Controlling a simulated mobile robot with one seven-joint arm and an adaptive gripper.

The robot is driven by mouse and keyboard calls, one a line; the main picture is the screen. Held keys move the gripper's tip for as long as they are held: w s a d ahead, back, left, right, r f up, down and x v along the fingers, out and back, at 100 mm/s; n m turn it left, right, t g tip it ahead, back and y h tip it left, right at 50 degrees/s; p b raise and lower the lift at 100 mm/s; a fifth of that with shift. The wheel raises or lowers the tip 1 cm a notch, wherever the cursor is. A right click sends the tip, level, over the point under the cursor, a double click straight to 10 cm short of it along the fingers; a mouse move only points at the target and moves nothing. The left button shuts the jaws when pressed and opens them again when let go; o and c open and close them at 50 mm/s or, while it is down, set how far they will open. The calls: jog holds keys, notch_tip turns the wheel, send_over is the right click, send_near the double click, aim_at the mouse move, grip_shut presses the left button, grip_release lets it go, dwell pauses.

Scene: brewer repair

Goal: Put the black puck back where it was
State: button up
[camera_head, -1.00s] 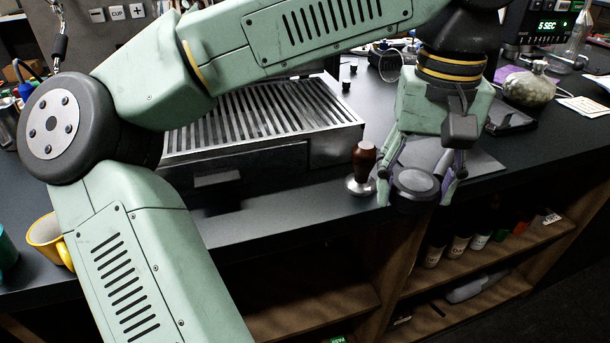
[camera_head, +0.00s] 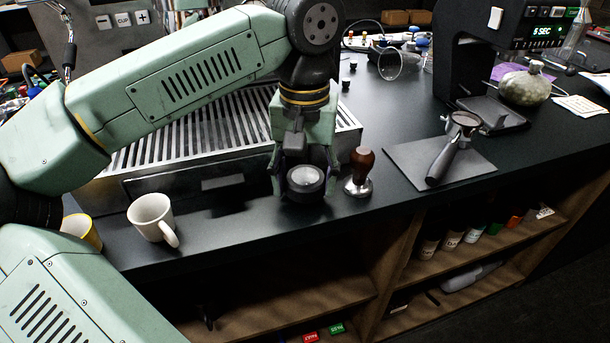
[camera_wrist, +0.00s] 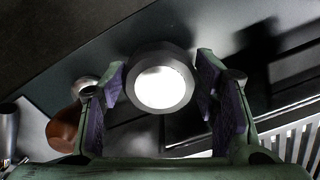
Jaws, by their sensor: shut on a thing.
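The black puck (camera_head: 306,184) is between the fingers of my gripper (camera_head: 304,180), at the counter's front part, left of the tamper. In the wrist view the puck (camera_wrist: 160,80) shows a dark ring with a bright round face, with purple-padded fingers (camera_wrist: 162,92) on either side. My gripper is shut on it. I cannot tell whether the puck touches the counter or is held just above it.
The tamper (camera_head: 360,172) with a brown handle stands close on the right. A portafilter (camera_head: 450,150) lies on a dark mat (camera_head: 405,160). A white mug (camera_head: 152,218) stands to the left. The slatted drip tray (camera_head: 215,135) is behind. The counter's front edge is near.

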aim_at(305, 180)
jog(key=shift+f, duration=0.45)
jog(key=shift+f, duration=0.15)
jog(key=o, duration=1.5)
jog(key=shift+o, duration=0.2)
notch_tip(305, 180, up, 12)
